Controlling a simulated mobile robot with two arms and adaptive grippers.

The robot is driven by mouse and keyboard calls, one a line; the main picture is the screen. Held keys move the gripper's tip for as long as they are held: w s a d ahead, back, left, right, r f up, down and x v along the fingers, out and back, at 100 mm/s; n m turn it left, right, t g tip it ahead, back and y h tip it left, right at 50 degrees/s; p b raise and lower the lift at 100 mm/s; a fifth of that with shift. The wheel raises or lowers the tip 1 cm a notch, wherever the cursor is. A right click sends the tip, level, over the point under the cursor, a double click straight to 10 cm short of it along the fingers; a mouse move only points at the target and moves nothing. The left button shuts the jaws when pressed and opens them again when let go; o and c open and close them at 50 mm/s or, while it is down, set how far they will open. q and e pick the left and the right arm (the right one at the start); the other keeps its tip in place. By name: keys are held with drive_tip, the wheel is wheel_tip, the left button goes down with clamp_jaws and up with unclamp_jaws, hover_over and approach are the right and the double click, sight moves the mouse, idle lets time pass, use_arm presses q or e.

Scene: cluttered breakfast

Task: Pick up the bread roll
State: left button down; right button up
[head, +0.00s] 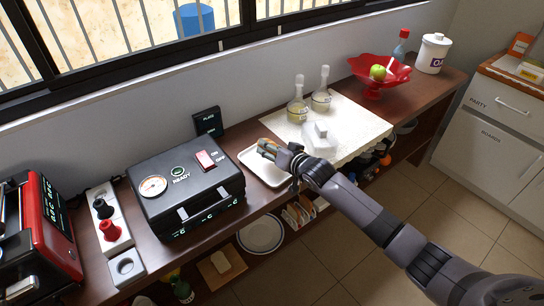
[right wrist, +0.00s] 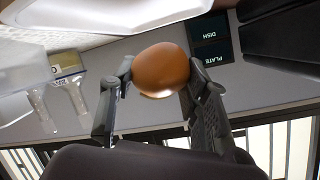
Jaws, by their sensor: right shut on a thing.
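The bread roll (right wrist: 160,70) is brown, smooth and rounded. In the right wrist view it sits between the two fingers of my right gripper (right wrist: 158,84), which is shut on it. In the head view the right gripper (head: 273,149) is over the back part of a white tray (head: 262,181), and the roll (head: 266,143) shows as a small brown patch, mostly hidden by the fingers. I cannot tell whether the roll touches the tray. My left gripper is not in view.
A black box with a gauge (head: 186,184) stands left of the tray, with a small black sign (head: 208,121) behind. To the right, a cream cloth (head: 352,128) carries a white butter dish (head: 319,142) and two glass bottles (head: 298,108). A red fruit bowl (head: 374,88) stands further right.

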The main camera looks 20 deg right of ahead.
wheel_tip(320, 180, up, 16)
drive_tip(key=shift+f, duration=0.1)
drive_tip(key=s+r+m+h, duration=0.1)
drive_tip(key=s+r+h, duration=0.1)
drive_tip(key=s+r, duration=0.3)
drive_tip(key=s+r+m+h+p, duration=0.1)
drive_tip(key=s+r, duration=0.4)
drive_tip(key=s, duration=0.8)
drive_tip(key=shift+a+m+t+h, duration=0.3)
drive_tip(key=shift+m+h, duration=0.1)
drive_tip(key=shift+m, duration=0.3)
drive_tip(key=shift+w+a, duration=0.1)
